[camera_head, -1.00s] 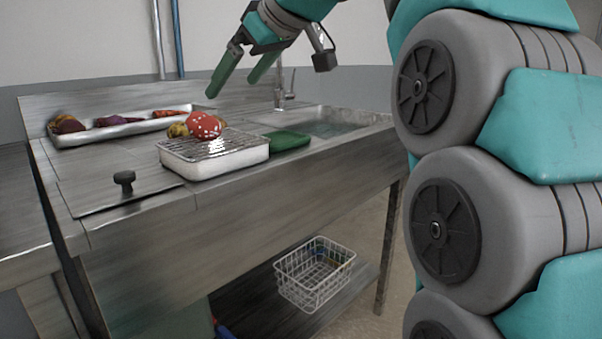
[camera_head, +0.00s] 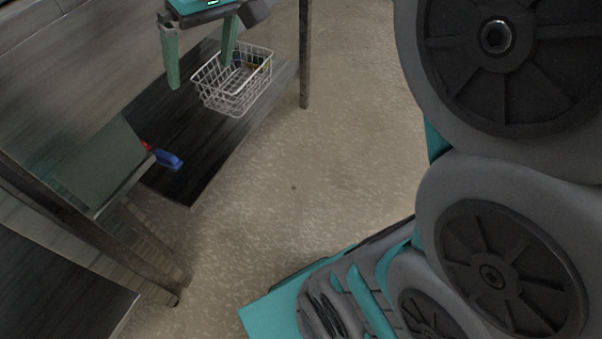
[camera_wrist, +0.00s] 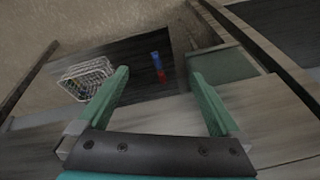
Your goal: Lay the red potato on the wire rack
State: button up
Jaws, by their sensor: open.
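Neither the red potato nor the wire rack shows in either view now. My gripper (camera_head: 200,72) is open and empty at the top left of the head view, its two green fingers apart. In the picture it overlaps the lower shelf and the edge of the wire basket. In the wrist view my gripper (camera_wrist: 160,73) also shows open, with nothing held between the fingers, looking down past the bench's front.
A white wire basket (camera_head: 232,95) stands on the dark lower shelf (camera_head: 188,165); it also shows in the wrist view (camera_wrist: 84,78). A blue object (camera_head: 167,159) with a red end lies near the shelf's left end. Bench legs stand around; the floor (camera_head: 320,150) is clear.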

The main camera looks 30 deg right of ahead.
jog(key=s+d+f+m+g+h, duration=0.1)
jog(key=s+d+f+g, duration=0.1)
jog(key=s+f, duration=0.7)
jog(key=s+d+f+m+g+h, duration=0.1)
jog(key=s+d+f, duration=0.3)
jog(key=s+f, duration=0.5)
jog(key=s+m+g, duration=0.1)
jog(key=s, duration=0.2)
jog(key=shift+f+g, duration=0.3)
jog(key=shift+w, duration=0.1)
